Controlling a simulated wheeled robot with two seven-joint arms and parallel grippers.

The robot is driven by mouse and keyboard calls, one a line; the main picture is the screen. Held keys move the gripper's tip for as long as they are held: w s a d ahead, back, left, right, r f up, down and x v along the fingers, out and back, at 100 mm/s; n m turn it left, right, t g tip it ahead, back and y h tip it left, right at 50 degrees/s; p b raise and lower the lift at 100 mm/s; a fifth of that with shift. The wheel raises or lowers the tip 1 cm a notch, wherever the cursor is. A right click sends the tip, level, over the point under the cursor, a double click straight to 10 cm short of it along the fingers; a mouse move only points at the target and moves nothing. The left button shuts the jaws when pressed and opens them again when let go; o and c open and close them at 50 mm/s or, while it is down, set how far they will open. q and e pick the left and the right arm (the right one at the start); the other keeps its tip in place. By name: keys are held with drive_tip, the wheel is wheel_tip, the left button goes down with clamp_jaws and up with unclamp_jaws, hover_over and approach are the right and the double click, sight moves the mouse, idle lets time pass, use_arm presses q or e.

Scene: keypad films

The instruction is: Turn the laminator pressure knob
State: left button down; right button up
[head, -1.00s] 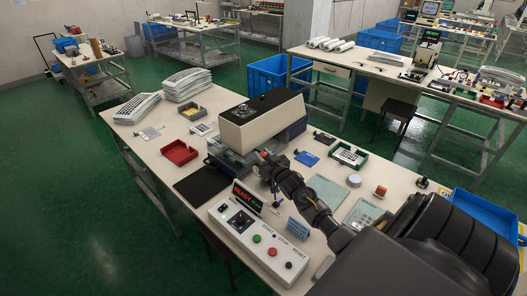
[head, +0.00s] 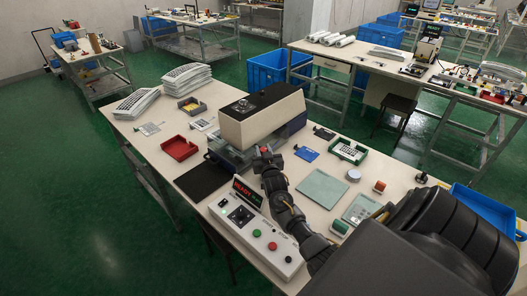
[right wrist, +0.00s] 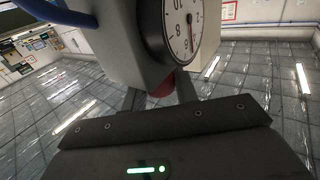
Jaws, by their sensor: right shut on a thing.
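The laminator (head: 255,125) is a beige box with a black top, standing on the work table. My right gripper (head: 264,152) is at its front right corner in the head view. In the right wrist view the gripper (right wrist: 160,97) is shut on a red knob (right wrist: 160,89), one finger on each side. The fingers and the grey housing hide much of the knob. A round white dial (right wrist: 181,28) with numbers and a pointer sits on the housing close by. My left gripper is not in view.
A control box (head: 253,233) with buttons and a lit display stands in front of the laminator. A red tray (head: 180,149) and a black mat (head: 202,180) lie left.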

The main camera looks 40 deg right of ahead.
sight(264, 149)
drive_tip(key=shift+r, duration=0.1)
drive_tip(key=o, duration=0.9)
drive_tip(key=shift+r, duration=0.2)
wheel_tip(264, 149, up, 2)
drive_tip(key=shift+d+r+b, duration=0.1)
drive_tip(key=shift+r+b, duration=0.15)
drive_tip(key=shift+b, duration=0.85)
drive_tip(key=shift+s+a+r+b, duration=0.35)
drive_tip(key=shift+s+a+r, duration=1.15)
drive_tip(key=shift+s+r, duration=0.2)
drive_tip(key=shift+s+a+r+b, duration=0.35)
drive_tip(key=shift+s+a+r, duration=1.25)
drive_tip(key=shift+s, duration=0.25)
drive_tip(key=shift+s+a+r+b, duration=0.35)
drive_tip(key=shift+s+a+r, duration=1.1)
drive_tip(key=shift+s+r, duration=0.3)
drive_tip(key=shift+f, duration=0.1)
